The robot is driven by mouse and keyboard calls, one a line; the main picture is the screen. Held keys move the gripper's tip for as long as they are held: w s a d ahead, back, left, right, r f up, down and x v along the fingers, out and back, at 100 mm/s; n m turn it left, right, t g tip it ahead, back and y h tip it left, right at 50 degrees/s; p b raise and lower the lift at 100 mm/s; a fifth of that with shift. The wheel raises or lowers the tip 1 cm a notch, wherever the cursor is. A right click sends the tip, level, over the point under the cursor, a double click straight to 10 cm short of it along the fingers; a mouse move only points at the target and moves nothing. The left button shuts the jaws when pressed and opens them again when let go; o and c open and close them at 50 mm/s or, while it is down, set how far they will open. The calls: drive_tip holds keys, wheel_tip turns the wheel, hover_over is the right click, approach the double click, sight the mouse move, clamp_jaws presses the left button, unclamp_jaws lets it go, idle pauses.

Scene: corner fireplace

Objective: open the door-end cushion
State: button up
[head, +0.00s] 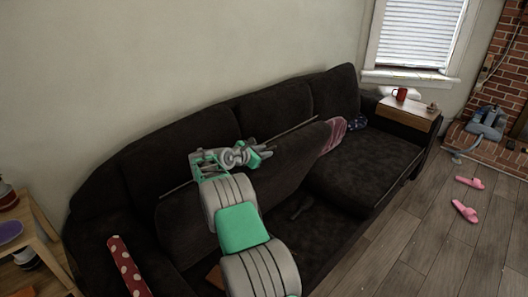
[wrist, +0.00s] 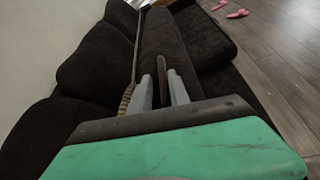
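The dark sofa has one seat cushion (head: 277,157) raised on its edge in front of the backrest; I take it for the door-end cushion, though no door shows. The dark space beneath it is partly uncovered. My gripper (head: 250,155) is at the raised cushion's upper edge. In the wrist view my gripper's two grey fingers (wrist: 160,92) stand apart with a narrow dark strip between them, and the raised cushion (wrist: 160,38) stretches away beyond. Whether the fingers press on the strip is unclear. My arm hides part of the cushion and the opening.
The right seat cushion (head: 362,168) lies flat. A pink cloth (head: 333,134) lies by the raised cushion. A red mug (head: 401,94) stands on the wooden armrest tray (head: 408,113). Pink slippers (head: 464,210) lie on the open floor. A wooden side table (head: 45,249) is at left.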

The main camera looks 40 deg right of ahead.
drive_tip(key=shift+d+r, duration=0.15)
drive_tip(key=shift+r, duration=0.1)
